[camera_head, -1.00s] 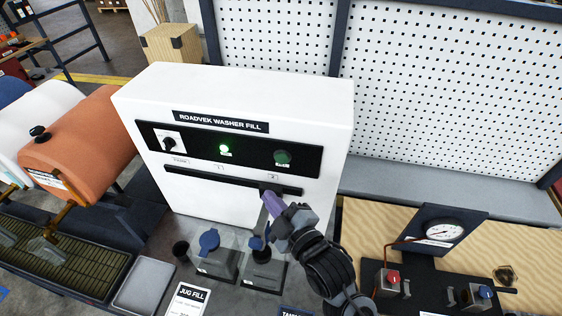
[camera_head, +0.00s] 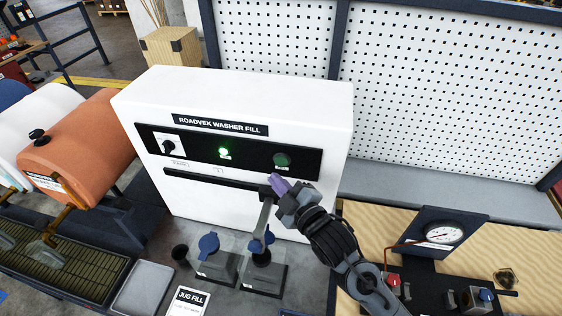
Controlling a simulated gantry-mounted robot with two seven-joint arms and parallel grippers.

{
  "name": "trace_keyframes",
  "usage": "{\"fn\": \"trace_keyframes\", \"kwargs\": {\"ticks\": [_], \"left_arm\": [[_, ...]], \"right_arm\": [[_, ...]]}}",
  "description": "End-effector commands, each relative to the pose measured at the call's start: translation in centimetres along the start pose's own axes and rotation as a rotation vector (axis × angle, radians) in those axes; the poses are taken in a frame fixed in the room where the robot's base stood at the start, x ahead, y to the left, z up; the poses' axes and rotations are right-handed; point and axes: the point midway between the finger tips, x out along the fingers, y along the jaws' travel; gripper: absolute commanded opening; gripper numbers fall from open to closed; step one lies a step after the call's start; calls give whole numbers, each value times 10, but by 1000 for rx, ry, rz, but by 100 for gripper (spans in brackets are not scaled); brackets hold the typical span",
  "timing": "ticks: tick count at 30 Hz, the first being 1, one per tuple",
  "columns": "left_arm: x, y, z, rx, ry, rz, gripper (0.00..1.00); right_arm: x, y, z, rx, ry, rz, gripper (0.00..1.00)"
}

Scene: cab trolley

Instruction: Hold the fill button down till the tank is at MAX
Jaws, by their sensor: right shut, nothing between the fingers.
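The white washer fill machine (camera_head: 235,100) has a black panel with a dark knob (camera_head: 168,147), a lit green lamp (camera_head: 224,153) and a round green button (camera_head: 282,160) at the right. Its small labels are unreadable. My right gripper (camera_head: 277,184) is shut and empty, its purple fingertips just below the green button and apparently apart from it. Two clear jugs with blue caps stand below, one at the left (camera_head: 215,268) and one at the right (camera_head: 268,278). A grey spout (camera_head: 264,218) reaches down to the right jug. No MAX mark is readable. My left gripper is out of view.
An orange tank (camera_head: 85,135) lies at the left above a slotted drain tray (camera_head: 75,260). A pressure gauge (camera_head: 445,233) and a red knob (camera_head: 393,280) sit on the right bench. A white pegboard (camera_head: 450,100) stands behind.

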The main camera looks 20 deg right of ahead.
Motion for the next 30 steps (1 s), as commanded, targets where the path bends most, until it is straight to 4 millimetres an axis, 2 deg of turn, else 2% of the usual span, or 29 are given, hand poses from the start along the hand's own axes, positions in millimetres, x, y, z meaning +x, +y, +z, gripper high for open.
{"fn": "trace_keyframes", "kwargs": {"ticks": [9,30], "left_arm": [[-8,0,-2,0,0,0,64],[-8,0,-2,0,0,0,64]], "right_arm": [[16,12,11,-1,-1,-1,0],[18,13,13,0,0,-1,0]]}}
